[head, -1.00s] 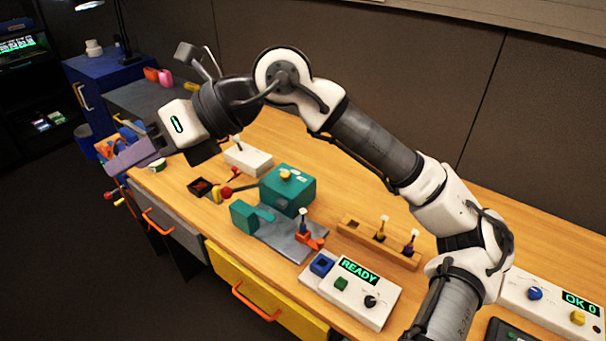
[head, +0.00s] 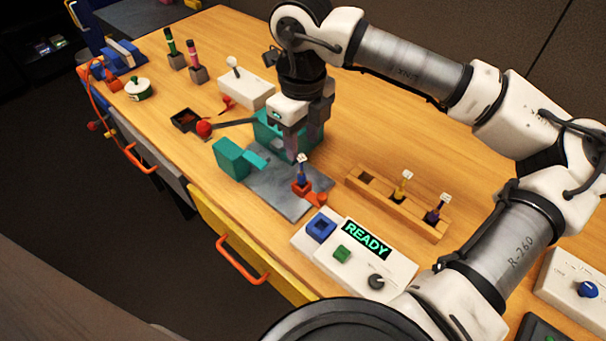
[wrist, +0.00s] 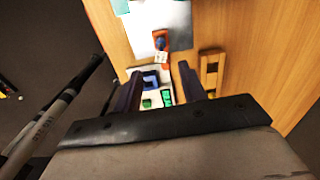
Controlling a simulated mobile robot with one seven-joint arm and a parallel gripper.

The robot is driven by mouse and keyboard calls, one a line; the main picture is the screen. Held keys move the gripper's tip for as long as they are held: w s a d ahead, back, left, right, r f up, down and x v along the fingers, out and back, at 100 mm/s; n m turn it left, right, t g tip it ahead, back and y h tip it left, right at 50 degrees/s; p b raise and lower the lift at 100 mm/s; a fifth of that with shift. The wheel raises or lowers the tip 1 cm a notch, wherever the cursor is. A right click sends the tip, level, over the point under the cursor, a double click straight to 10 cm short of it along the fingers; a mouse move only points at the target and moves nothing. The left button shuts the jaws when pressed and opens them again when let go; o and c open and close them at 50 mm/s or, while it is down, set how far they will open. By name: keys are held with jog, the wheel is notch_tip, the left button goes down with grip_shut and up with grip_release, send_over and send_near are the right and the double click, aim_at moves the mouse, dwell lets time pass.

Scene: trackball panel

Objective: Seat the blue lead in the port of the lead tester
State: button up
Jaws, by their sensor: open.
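The blue lead (head: 301,175), with a white tag on top, stands upright in an orange holder (head: 314,197) on a grey metal plate. In the wrist view the lead (wrist: 160,44) shows beyond and between my fingers. The lead tester (head: 360,258) is a white box with a READY display, a green button and a dark knob. Its blue square port (head: 321,226) is on the left and looks empty; the port also shows in the wrist view (wrist: 151,80). My gripper (head: 302,148) is open and empty, pointing down above and behind the lead.
A teal vise block (head: 232,158) and a larger teal body (head: 268,130) flank the plate. A wooden rack (head: 368,190) right of it holds a yellow lead (head: 403,186) and a purple lead (head: 438,208). Bare wood lies behind the rack.

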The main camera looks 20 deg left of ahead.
send_over(301, 174)
notch_tip(301, 174, down, 5)
jog(key=shift+d+f, duration=0.1)
jog(key=shift+w+a+f+p, duration=0.15)
jog(key=shift+f+p, duration=0.5)
jog(key=shift+f, duration=0.7)
jog(key=shift+w+a+f+p, duration=0.1)
jog(key=shift+f+p, duration=0.5)
jog(key=shift+f, duration=0.7)
jog(key=shift+c, duration=0.2)
grip_shut()
